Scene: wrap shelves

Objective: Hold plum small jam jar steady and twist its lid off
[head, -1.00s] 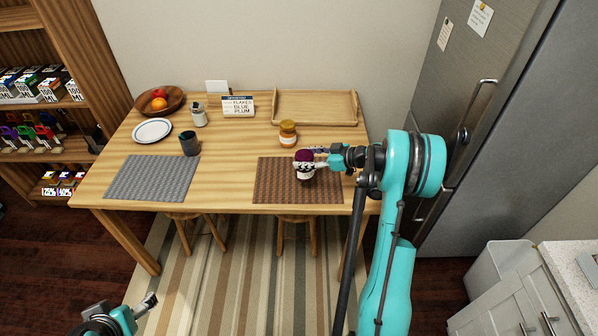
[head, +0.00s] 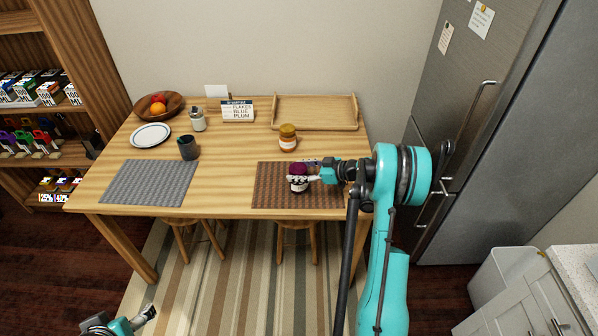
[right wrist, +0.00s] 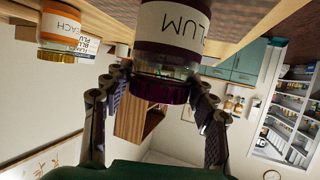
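The plum small jam jar (head: 299,184), with a dark purple lid (head: 299,168), is upright over the brown woven placemat (head: 325,199). I cannot tell whether its base touches the mat. My right gripper (head: 312,171) reaches it from the right, its fingers on either side of the jar. In the right wrist view, which is upside down, the PLUM label (right wrist: 176,25) and purple lid (right wrist: 160,91) sit between the fingers (right wrist: 158,88), the tips close against the jar near the lid. The lid is on. My left gripper (head: 149,311) is low at the left, away from the table, its opening unclear.
An orange-labelled peach jar (head: 288,142) stands behind the mat. A wooden tray (head: 315,126), a sign (head: 237,111), a dark cup (head: 188,151), a plate (head: 150,138) and a fruit bowl (head: 176,108) are farther off. The grey placemat (head: 148,182) is empty.

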